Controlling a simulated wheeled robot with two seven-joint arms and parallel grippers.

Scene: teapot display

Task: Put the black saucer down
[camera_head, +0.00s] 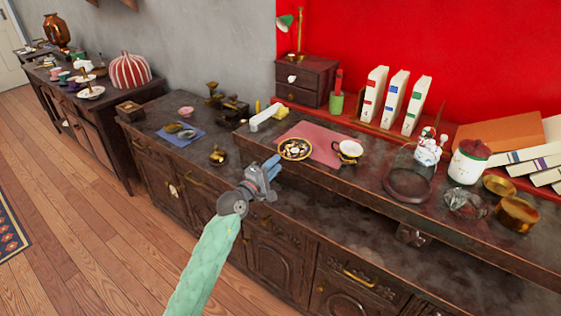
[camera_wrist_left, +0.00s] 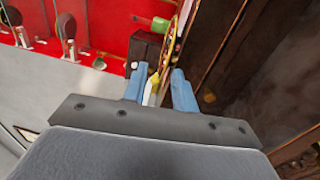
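The black saucer (camera_head: 295,149), with a gold rim and a pale pattern, is over the left end of the pink-red mat (camera_head: 322,158) on the raised dark shelf. My left gripper (camera_head: 272,165) has its blue fingers at the saucer's near left edge. In the left wrist view the saucer (camera_wrist_left: 172,45) shows nearly edge-on, running up from between the fingertips (camera_wrist_left: 160,88). The fingers appear closed on its rim. Whether its underside touches the mat is hard to tell. My right gripper is not seen.
A white and gold cup (camera_head: 349,149) stands at the mat's right end. Right of it are a glass dome (camera_head: 408,170) and a white jar (camera_head: 468,163). White books (camera_head: 394,98) stand behind. A blue mat (camera_head: 181,134) with dark dishes lies on the lower counter, left.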

